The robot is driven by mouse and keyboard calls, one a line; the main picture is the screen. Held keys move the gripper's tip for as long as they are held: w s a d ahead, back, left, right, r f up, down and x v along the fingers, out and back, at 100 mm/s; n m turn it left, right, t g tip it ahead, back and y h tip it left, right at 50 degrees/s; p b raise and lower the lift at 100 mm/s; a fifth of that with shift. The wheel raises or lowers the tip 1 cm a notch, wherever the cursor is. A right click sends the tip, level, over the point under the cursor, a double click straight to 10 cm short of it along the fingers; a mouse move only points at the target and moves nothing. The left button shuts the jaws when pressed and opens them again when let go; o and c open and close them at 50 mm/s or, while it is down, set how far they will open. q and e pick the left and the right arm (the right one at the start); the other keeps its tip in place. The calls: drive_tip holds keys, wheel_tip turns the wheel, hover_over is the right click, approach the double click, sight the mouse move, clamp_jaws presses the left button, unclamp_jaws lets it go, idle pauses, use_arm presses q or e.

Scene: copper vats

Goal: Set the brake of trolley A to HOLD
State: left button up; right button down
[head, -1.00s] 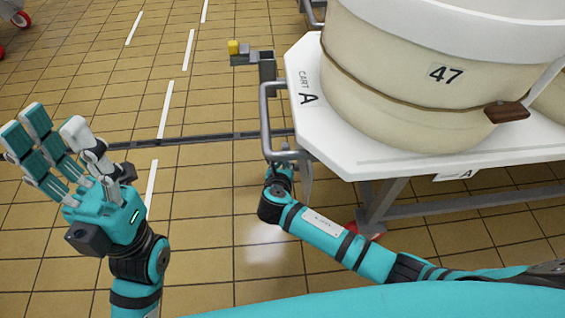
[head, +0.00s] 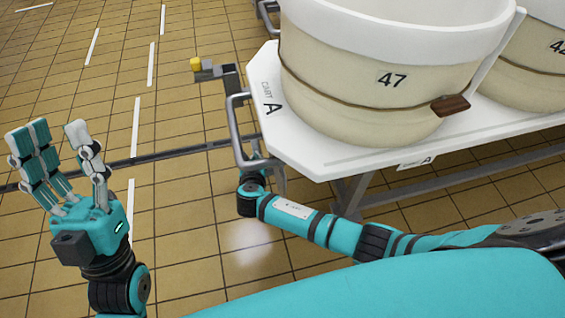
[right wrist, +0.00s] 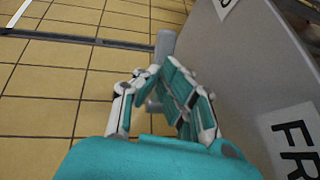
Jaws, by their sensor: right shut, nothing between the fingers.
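Trolley A (head: 300,150) is a white cart labelled "CART A" at the upper right of the head view. A grey tube handle (head: 234,125) runs along its left end. My right gripper (head: 252,165) is at the lower end of this handle, partly hidden by the trolley. In the right wrist view, its fingers (right wrist: 155,75) are shut and empty, beside a grey bar (right wrist: 164,45); contact cannot be told. A white label reading "FR" (right wrist: 293,137), cut off, is on the grey panel at right. My left gripper (head: 57,135) is open and empty over the floor.
A vat marked 47 (head: 390,105) stands on the trolley, with another vat (head: 535,65) behind it. A grey arm with a yellow tip (head: 196,64) sticks out left of the trolley. A dark floor channel (head: 150,160) crosses the tiles. The floor at left is clear.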

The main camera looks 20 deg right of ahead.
drive_tip(key=s+a+r+p, duration=0.1)
drive_tip(key=s+a+r, duration=0.1)
drive_tip(key=s, duration=0.6)
drive_tip(key=s+a+r+p, duration=0.1)
drive_tip(key=s+a+r, duration=0.1)
drive_tip(key=s, duration=0.6)
drive_tip(key=s+d+f+m+g+p, duration=0.3)
drive_tip(key=s+d+f+m+g, duration=0.1)
drive_tip(key=s+d+f+m, duration=0.6)
drive_tip(key=s+f+m, duration=0.1)
drive_tip(key=s+m, duration=0.1)
drive_tip(key=m, duration=0.1)
drive_tip(key=shift+s+f+g+h, duration=0.25)
drive_tip(key=shift+s+g+h, duration=0.1)
drive_tip(key=shift+g+h, duration=0.05)
